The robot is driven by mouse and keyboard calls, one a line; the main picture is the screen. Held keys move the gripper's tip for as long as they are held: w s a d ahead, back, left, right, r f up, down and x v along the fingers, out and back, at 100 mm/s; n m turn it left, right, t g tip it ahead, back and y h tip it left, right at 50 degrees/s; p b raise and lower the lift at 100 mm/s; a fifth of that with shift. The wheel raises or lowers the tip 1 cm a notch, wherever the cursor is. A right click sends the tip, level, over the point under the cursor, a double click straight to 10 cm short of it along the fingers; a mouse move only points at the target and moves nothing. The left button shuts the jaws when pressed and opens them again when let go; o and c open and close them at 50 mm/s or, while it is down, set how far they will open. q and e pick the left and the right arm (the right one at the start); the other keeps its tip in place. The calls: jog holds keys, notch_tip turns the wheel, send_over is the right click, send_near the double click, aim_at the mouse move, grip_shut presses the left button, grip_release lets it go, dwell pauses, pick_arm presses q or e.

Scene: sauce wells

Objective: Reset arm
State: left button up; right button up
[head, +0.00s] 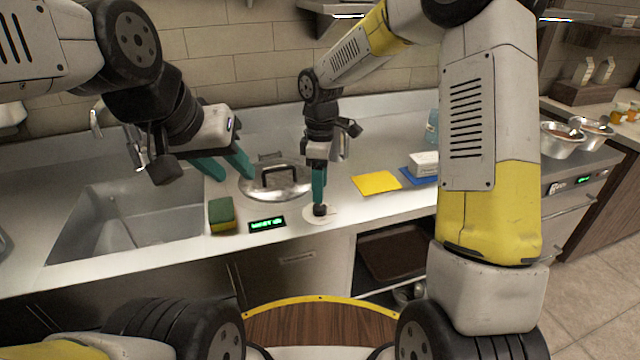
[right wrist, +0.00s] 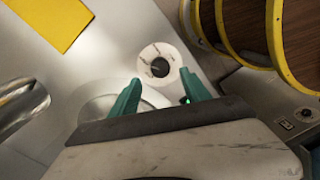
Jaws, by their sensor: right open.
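My right gripper (head: 319,188) hangs fingers-down over a small white round disc (head: 312,218) with a dark knob (head: 320,211) on the counter near its front edge. In the right wrist view the teal fingers (right wrist: 160,95) are apart and empty. The disc (right wrist: 145,55) and dark knob (right wrist: 160,68) show beyond the fingertips; I cannot tell whether they touch. My left gripper (head: 228,170) is raised over the counter beside the sink, its two teal fingers spread with nothing seen between them.
A metal lid (head: 275,183) lies behind a green-yellow sponge (head: 221,215) and a small display (head: 267,225). The sink (head: 125,225) is at left. A yellow sheet (head: 376,183) and a white box (head: 424,163) on a blue sheet are at right. Metal bowls (head: 562,145) stand farther right.

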jog(key=shift+r, duration=1.15)
jog(key=shift+d+r, duration=0.1)
jog(key=shift+r, duration=0.05)
jog(key=s+d+r+m+t, duration=0.3)
jog(key=s+d+r+m, duration=0.55)
jog(key=r, duration=0.35)
jog(key=s+d+r+m+t+y, duration=0.1)
jog(key=s+d+m+t, duration=0.1)
jog(key=s, duration=0.4)
jog(key=s+d+r+m+t+y, duration=0.1)
jog(key=s+d+r+m, duration=0.1)
jog(key=s+m, duration=0.3)
jog(key=shift+s+d+r+t, duration=0.2)
jog(key=shift+s+d+t, duration=0.2)
jog(key=shift+s+d, duration=0.35)
jog(key=shift+w, duration=0.1)
